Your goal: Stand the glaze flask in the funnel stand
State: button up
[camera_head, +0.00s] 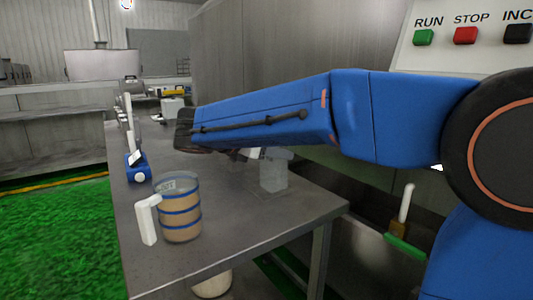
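A tan jug with blue bands and a white handle (181,214) stands upright on the near part of the grey metal table. A small blue base with a white upright post (138,166) stands behind it, near the table's left edge. A pale grey, blocky thing (274,175) stands to the right, partly behind my blue arm. I cannot tell for sure which of these is the glaze flask or the funnel stand. My arm reaches left across the table. My gripper is mostly hidden behind the arm, so its fingers and anything in them do not show clearly.
The table (235,240) has bare room at its front and right. More small equipment (172,106) stands at its far end. A panel with green, red and black buttons (466,35) is at upper right. A white-handled brush (404,225) sits low on the right.

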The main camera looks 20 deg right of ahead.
jog(key=w, duration=0.1)
jog(key=w+a+f, duration=0.1)
jog(key=w, duration=0.2)
jog(key=shift+a+f, duration=0.15)
jog(key=shift+f, duration=0.1)
jog(key=o, duration=1.4)
jog(key=shift+f, duration=0.15)
jog(key=shift+o, duration=0.2)
jog(key=v, duration=1.2)
jog(key=shift+s, duration=0.1)
